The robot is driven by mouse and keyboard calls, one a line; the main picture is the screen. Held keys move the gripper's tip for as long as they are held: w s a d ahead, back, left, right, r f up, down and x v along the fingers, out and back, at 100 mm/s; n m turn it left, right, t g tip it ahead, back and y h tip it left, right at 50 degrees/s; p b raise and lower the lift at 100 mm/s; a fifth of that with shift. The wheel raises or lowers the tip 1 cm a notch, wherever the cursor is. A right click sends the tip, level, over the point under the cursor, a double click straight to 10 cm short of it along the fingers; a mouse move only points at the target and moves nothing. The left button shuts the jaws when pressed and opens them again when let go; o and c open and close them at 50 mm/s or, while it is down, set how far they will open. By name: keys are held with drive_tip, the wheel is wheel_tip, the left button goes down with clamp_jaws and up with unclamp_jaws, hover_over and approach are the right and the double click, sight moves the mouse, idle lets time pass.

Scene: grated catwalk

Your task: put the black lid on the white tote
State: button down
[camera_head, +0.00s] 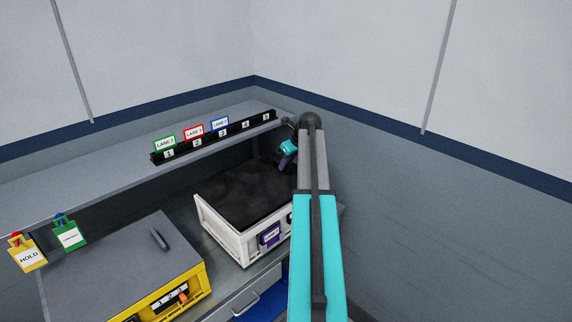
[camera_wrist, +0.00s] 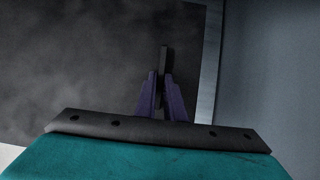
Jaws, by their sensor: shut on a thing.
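The white tote (camera_head: 222,232) stands on the bench right of centre in the head view, with a purple label on its front. The black lid (camera_head: 245,190) is a dark, mottled panel over the tote's top; it fills much of the wrist view (camera_wrist: 70,70). I cannot tell whether it rests fully on the rim or is slightly above it. My gripper (camera_head: 283,163), with purple fingers, is at the lid's far right part. In the wrist view the fingers (camera_wrist: 165,90) are closed around the lid's upright black handle (camera_wrist: 164,60). My arm hides the tote's right side.
A yellow box (camera_head: 195,285) with a grey top and handle stands left of the tote. A shelf (camera_head: 110,145) with a numbered black rail (camera_head: 220,137) and lane cards runs above and behind. Yellow and green tags (camera_head: 69,236) are at left. A wall (camera_head: 440,210) stands close on the right.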

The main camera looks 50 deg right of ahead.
drive_tip(key=shift+f, duration=1.3)
idle(3.7)
idle(0.3)
drive_tip(key=c, duration=1.4)
unclamp_jaws()
drive_tip(key=shift+o, duration=0.2)
drive_tip(key=shift+r, duration=3.45)
